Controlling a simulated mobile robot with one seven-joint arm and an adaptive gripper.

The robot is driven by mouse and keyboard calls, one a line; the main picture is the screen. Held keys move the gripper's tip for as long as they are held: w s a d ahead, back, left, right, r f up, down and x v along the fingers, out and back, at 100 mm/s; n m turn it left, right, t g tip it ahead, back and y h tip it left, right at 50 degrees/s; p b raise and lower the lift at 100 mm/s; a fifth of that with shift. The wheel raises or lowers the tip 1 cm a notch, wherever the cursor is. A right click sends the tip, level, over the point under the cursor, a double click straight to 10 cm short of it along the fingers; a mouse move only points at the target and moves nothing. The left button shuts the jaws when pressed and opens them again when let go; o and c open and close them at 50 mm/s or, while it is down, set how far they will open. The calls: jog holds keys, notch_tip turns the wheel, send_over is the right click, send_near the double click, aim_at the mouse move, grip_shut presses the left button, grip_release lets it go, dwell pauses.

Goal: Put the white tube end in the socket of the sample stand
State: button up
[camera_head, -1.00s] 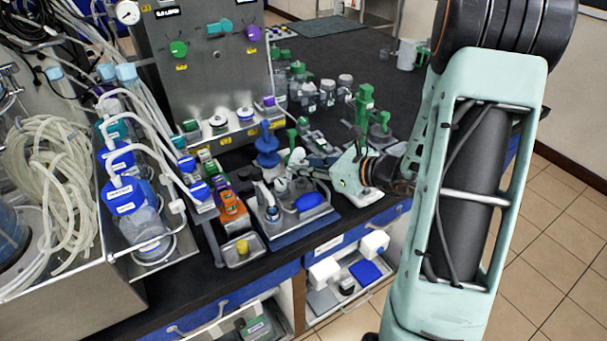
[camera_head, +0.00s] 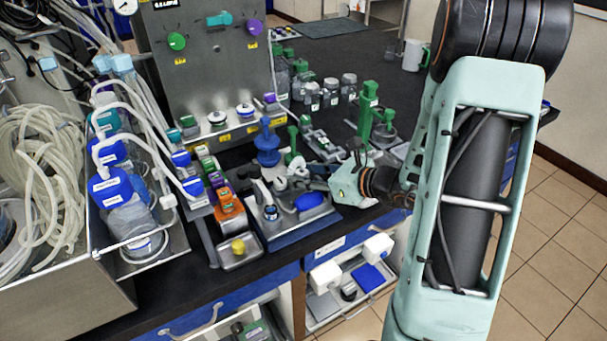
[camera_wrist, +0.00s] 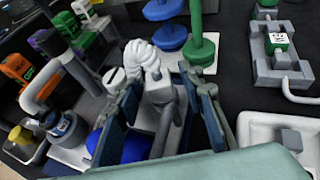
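The sample stand (camera_head: 327,222) is a grey tray with a blue base at the bench's front edge. It carries a blue-capped bottle (camera_head: 271,213) and a blue bulb (camera_head: 308,201). A white ribbed tube (camera_wrist: 143,56) curves beside a grey upright piece (camera_wrist: 160,86) in the wrist view. My gripper (camera_head: 312,178) reaches in from the right, low over the stand. In the wrist view my gripper (camera_wrist: 160,92) has its fingers apart on either side of the grey piece, with gaps visible. The tube's end and the socket opening cannot be clearly made out.
A small tray with a yellow cap (camera_head: 238,247) stands left of the stand. A blue round-based post (camera_head: 267,145) and tall green stands (camera_head: 366,112) rise behind it. Orange and green blocks (camera_head: 225,200) line the left. Dark bench is free at the back.

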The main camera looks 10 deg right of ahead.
jog(key=shift+r, duration=0.25)
jog(key=p+v, duration=0.1)
jog(key=v, duration=1.1)
